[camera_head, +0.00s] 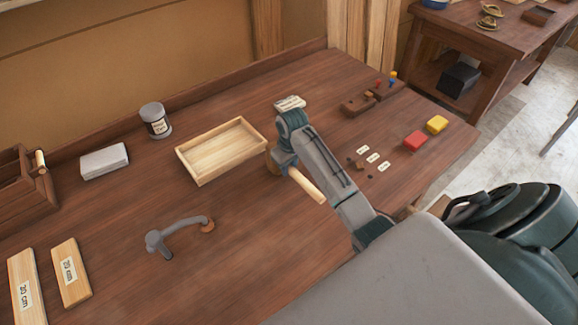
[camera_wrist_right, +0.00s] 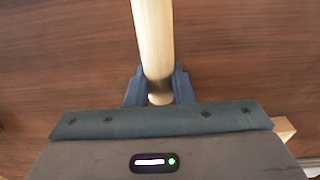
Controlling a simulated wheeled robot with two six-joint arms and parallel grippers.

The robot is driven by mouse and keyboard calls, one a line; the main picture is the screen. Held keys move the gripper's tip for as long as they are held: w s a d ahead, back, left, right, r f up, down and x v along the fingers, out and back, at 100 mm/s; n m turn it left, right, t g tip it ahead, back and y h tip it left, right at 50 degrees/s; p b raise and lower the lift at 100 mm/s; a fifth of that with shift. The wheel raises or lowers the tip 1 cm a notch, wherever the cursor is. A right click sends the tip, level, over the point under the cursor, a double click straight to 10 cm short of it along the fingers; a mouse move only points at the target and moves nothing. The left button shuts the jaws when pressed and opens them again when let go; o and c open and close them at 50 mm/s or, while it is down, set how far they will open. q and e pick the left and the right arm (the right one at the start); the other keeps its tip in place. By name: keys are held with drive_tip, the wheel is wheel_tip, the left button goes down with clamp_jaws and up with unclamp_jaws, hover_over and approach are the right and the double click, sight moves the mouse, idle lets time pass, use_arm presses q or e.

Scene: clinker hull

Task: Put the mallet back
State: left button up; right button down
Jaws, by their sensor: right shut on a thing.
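The mallet shows as a pale wooden handle (camera_head: 307,186) with a brown rounded part at its far end, partly hidden by my right gripper (camera_head: 284,160). The gripper is shut on the mallet over the workbench, just right of the shallow wooden tray. In the right wrist view the handle (camera_wrist_right: 152,40) runs from the top edge down between the blue fingers of the gripper (camera_wrist_right: 159,90). The mallet's head is not clear in that view. My left gripper is not in view.
The wooden tray (camera_head: 181,160) is empty. A dark wooden caddy (camera_head: 25,205), a white block (camera_head: 104,160), a can (camera_head: 155,121) and a grey curved tool (camera_head: 178,231) are on the bench (camera_head: 240,240). The front middle is clear.

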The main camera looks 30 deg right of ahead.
drive_tip(key=shift+f, duration=0.35)
drive_tip(key=c, duration=1.2)
unclamp_jaws()
drive_tip(key=shift+r, duration=0.1)
drive_tip(key=shift+r, duration=3.9)
